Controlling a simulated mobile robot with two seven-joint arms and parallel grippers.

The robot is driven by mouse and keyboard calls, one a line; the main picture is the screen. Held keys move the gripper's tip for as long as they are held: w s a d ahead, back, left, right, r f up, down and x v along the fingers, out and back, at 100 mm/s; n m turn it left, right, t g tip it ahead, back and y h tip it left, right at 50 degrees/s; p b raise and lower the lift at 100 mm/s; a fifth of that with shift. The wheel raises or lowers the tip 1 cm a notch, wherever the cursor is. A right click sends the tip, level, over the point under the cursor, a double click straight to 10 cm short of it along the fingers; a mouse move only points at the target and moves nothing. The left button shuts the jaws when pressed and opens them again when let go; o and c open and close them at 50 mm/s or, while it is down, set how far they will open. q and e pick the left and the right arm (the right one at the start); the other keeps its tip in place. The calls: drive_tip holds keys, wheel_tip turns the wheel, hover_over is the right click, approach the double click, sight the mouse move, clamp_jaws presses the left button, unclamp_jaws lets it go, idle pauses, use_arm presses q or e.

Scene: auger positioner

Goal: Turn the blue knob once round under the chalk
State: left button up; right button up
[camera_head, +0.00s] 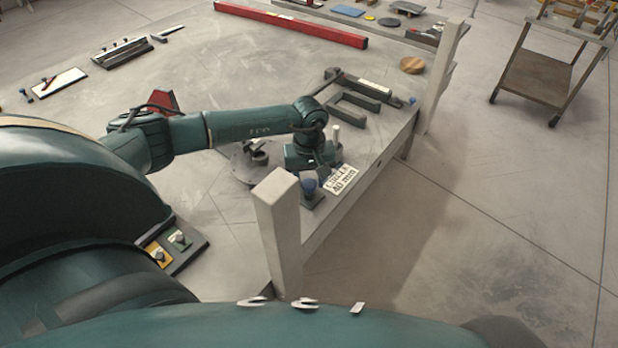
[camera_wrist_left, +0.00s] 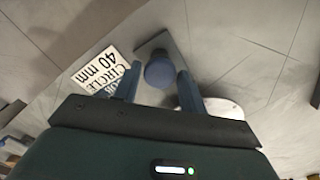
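The blue knob (camera_head: 309,186) stands on a dark square plate (camera_head: 313,201) near the table's front corner. In the left wrist view the knob (camera_wrist_left: 160,72) lies between and a little beyond the two finger tips. My left gripper (camera_head: 322,174) is above and beside the knob; its fingers (camera_wrist_left: 158,86) are apart, with a finger on each side. I cannot tell whether they touch the knob. A small pale upright piece (camera_head: 335,132) shows behind the gripper; I cannot tell if it is the chalk. My right gripper is out of view.
A label reading "CIRCLE 40 mm" (camera_head: 342,180) lies beside the knob. A round grey plate (camera_head: 243,168) with a dark fitting is behind the left gripper. A pale post (camera_head: 279,230) rises in front. A dark bracket (camera_head: 357,103) and wooden disc (camera_head: 412,65) lie farther back.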

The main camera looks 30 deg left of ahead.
use_arm(q)
drive_tip(key=c, duration=0.6)
